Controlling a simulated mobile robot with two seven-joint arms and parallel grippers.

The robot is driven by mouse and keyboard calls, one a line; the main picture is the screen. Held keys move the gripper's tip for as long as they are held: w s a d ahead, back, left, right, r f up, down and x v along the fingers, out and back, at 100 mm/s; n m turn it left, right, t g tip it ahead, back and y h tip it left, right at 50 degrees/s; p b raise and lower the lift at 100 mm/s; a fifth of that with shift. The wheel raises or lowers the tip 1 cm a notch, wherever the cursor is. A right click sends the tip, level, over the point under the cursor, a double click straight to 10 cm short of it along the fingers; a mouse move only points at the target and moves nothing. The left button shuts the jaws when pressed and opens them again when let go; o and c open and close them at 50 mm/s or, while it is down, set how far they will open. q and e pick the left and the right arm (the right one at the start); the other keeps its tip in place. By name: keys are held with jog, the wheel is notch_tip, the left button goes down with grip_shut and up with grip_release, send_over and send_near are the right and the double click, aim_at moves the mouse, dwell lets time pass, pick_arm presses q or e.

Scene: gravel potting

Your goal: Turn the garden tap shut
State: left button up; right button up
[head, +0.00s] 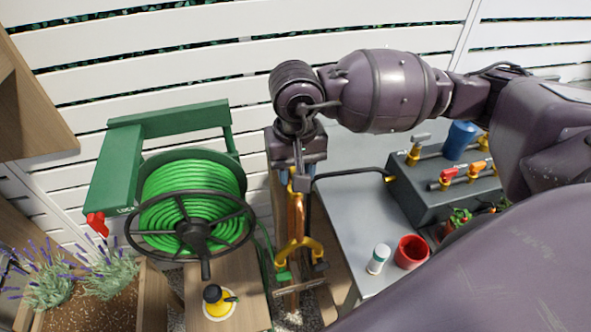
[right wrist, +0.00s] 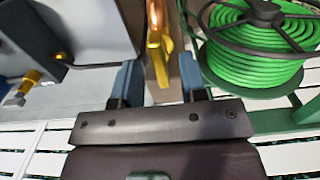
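A copper pipe (head: 298,213) with a brass, forked fitting (head: 299,246) stands on a wooden post at the middle of the head view. The fitting has a green end and a dark end. My right gripper (head: 300,176) points down at the top of this pipe and partly hides it. In the right wrist view, my right gripper (right wrist: 158,72) is open, its two blue fingers apart. The orange and brass tap piece (right wrist: 157,38) shows beyond and between them; I see no grip on it. The tap's handle position cannot be told. My left gripper is not in view.
A green hose reel (head: 190,200) with a black wheel stands left of the post. A grey bench (head: 345,215) on the right carries a dark manifold box (head: 440,200), a red cup (head: 411,252) and a white bottle (head: 378,259). A slatted fence is behind.

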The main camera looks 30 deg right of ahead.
jog(key=shift+f, duration=0.3)
jog(key=shift+c, duration=0.4)
grip_shut()
